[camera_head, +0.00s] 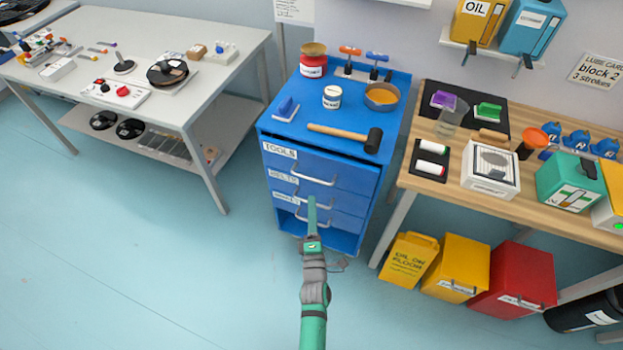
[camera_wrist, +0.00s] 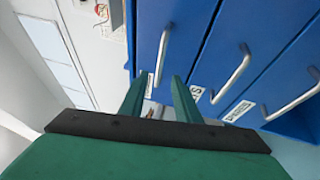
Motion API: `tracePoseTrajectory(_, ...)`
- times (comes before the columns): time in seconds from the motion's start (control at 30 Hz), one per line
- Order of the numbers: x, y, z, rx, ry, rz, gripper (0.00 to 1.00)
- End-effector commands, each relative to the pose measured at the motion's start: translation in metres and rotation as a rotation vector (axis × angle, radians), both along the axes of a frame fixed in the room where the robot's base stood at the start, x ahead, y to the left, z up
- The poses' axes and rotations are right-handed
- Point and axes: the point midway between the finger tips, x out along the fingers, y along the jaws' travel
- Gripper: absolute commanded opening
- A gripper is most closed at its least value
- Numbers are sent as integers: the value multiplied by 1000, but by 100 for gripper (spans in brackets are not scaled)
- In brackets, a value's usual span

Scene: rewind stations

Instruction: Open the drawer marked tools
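The drawer marked tools (camera_head: 340,175) is the top one in the blue cabinet (camera_head: 280,124) and looks shut, with a dark gap above its front. Its silver bar handle (camera_head: 315,179) shows at the left in the wrist view (camera_wrist: 163,50). My gripper (camera_head: 311,199) is in front of the cabinet, just below that handle in the head view. In the wrist view, my gripper (camera_wrist: 159,76) is open, its two green fingers apart with the handle's lower end appearing between them. I cannot tell whether they touch it.
Two more drawers lie below, with a belts handle (camera_wrist: 232,73) and a bottom handle (camera_wrist: 292,104). A grey table (camera_head: 215,75) is left, a wooden bench (camera_head: 440,185) right. The floor in front is clear.

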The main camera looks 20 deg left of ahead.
Motion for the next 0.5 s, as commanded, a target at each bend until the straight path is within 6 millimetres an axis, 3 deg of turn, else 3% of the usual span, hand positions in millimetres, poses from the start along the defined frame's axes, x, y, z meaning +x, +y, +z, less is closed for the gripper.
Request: tracePoseTrajectory(0.5,74,29,16,2,0,0,29)
